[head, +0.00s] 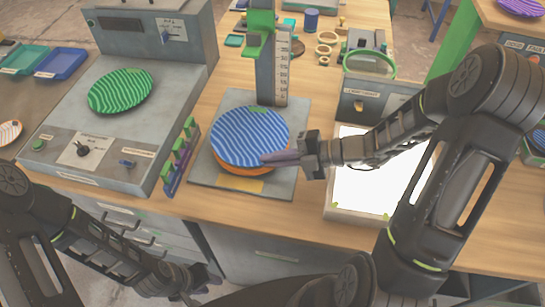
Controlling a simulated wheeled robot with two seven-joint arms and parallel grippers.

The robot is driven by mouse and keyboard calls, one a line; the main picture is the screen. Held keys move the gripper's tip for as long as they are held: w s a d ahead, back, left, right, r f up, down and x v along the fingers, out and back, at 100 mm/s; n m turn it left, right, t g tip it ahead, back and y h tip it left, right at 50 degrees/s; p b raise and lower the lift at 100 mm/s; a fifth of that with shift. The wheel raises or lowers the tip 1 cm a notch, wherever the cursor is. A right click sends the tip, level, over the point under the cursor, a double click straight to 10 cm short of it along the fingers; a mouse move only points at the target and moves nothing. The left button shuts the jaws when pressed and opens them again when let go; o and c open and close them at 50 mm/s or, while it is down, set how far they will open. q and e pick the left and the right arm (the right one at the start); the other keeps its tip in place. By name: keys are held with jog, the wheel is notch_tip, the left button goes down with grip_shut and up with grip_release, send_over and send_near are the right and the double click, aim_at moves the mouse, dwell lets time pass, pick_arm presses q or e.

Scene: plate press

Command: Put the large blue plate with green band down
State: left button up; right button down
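The large blue striped plate (248,137) lies over an orange plate (238,168) above the grey base (207,180) of the ruler stand. A small green mark shows at its far rim. I cannot tell whether the blue plate touches the orange one or hangs just above it. My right gripper (280,157) reaches in from the right and is at the blue plate's right front rim. One finger lies over the rim; the other is hidden, and it looks shut on the plate. My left gripper (205,283) is low at the front, away from the plates, its finger gap unclear.
The ruler post (274,70) with a green bracket stands behind the plates. A bright white light panel (365,185) lies right, under my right arm.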

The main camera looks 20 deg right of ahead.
jog(key=c, duration=1.9)
grip_release()
jog(key=shift+f, duration=0.2)
jog(key=shift+c, duration=0.2)
jog(key=shift+r, duration=0.1)
jog(key=shift+r, duration=0.2)
jog(key=v, duration=1.2)
jog(key=shift+r, duration=0.15)
